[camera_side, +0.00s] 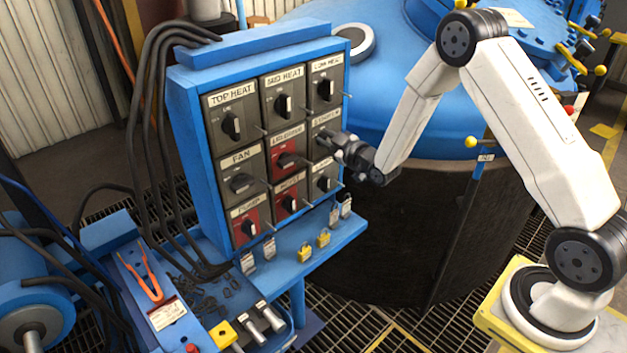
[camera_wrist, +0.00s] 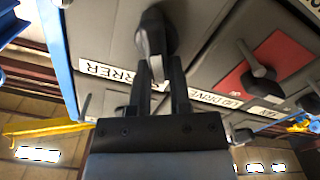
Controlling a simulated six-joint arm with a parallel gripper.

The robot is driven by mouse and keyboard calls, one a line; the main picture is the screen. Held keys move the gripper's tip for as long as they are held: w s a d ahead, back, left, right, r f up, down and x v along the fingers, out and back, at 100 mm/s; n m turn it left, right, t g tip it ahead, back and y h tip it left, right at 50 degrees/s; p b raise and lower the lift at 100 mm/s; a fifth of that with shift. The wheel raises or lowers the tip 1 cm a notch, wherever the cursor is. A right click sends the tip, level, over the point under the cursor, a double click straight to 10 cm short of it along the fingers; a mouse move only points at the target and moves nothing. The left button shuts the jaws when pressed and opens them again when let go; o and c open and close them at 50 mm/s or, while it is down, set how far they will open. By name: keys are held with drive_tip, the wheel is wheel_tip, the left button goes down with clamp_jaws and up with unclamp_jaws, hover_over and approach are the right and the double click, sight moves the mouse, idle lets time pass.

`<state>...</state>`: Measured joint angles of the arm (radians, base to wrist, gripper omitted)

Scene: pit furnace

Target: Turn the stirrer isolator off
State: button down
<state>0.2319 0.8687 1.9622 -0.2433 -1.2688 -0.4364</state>
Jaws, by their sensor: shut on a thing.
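The stirrer isolator is a grey box in the right column, middle row of the blue-framed panel (camera_side: 178,130). In the side view my gripper (camera_side: 335,143) is at its front and hides its handle. In the wrist view the panel appears upside down, with the label "STIRRER" (camera_wrist: 108,72) beside the isolator's dark handle (camera_wrist: 152,35). My gripper (camera_wrist: 163,82) is shut on the end of this handle. The handle runs roughly up and down the wrist picture, across from the label's line. Its on/off marks cannot be read.
The red-plated lid drive switch (camera_side: 286,160) is just left of the stirrer switch, and the low heat switch (camera_side: 325,90) is above. Thin rods stick out between switches. The blue vessel (camera_side: 400,90) stands behind.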

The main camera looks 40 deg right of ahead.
drive_tip(key=n, duration=0.4)
drive_tip(key=f+n, duration=0.1)
drive_tip(key=n, duration=0.1)
drive_tip(key=shift+a+n, duration=0.3)
drive_tip(key=shift+a, duration=0.1)
drive_tip(key=n, duration=0.2)
drive_tip(key=f+n, duration=0.1)
drive_tip(key=n, duration=0.2)
drive_tip(key=shift+a+n, duration=0.1)
drive_tip(key=shift+n, duration=0.2)
drive_tip(key=c, duration=0.6)
unclamp_jaws()
drive_tip(key=shift+o, duration=0.2)
drive_tip(key=shift+s, duration=0.1)
drive_tip(key=s, duration=0.7)
drive_tip(key=shift+s, duration=0.35)
drive_tip(key=shift+a, duration=0.1)
